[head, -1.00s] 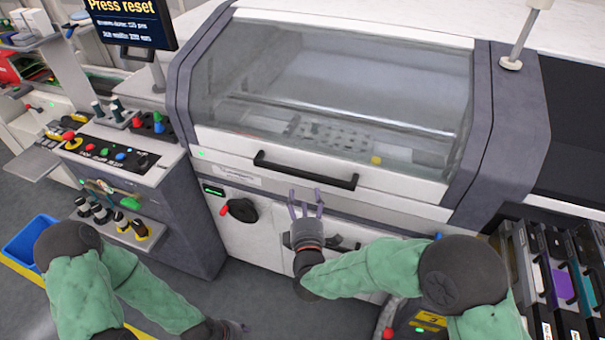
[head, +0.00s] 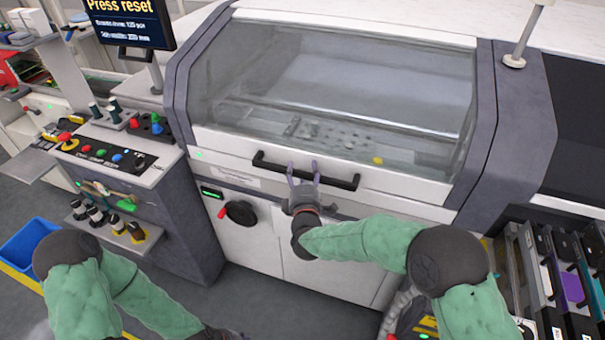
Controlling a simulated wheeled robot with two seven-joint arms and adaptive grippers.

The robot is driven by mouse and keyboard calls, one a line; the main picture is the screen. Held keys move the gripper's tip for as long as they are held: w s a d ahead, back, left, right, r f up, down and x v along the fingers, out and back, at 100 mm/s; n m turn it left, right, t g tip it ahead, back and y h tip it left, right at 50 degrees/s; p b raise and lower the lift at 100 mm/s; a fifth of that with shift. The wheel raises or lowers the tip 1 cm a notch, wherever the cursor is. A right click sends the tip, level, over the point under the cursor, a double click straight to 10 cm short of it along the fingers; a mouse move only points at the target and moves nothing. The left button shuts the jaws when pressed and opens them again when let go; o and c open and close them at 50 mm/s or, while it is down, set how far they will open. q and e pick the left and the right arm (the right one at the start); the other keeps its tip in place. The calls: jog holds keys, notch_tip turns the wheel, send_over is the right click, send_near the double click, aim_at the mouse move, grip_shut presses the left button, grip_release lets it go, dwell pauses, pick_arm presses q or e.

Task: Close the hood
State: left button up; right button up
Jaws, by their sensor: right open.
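The machine's hood (head: 335,85) has a clear window in a white frame and lies down over the machine's interior. Its black bar handle (head: 340,180) runs along the hood's lower front edge.
A control console (head: 110,150) with coloured buttons stands left of the machine, below a monitor (head: 125,22) reading "Press reset". A black knob (head: 240,211) with a red lever is on the front panel. Feeder units (head: 560,270) stand at the right. Grey floor is clear at lower centre.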

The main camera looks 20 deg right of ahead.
jog(key=shift+c, duration=0.3)
grip_shut()
jog(key=s+a+r+g+p, duration=0.1)
jog(key=s+a+r+p, duration=0.1)
jog(key=r+p, duration=0.5)
jog(key=s+p, duration=0.1)
jog(key=p, duration=0.3)
jog(key=shift+r+m+g+y+p, duration=0.3)
jog(key=shift+r+m+p, duration=0.05)
jog(key=shift+m+p, duration=0.05)
jog(key=shift+a, duration=0.1)
jog(key=shift+o, duration=0.3)
grip_release()
jog(key=shift+f, duration=0.1)
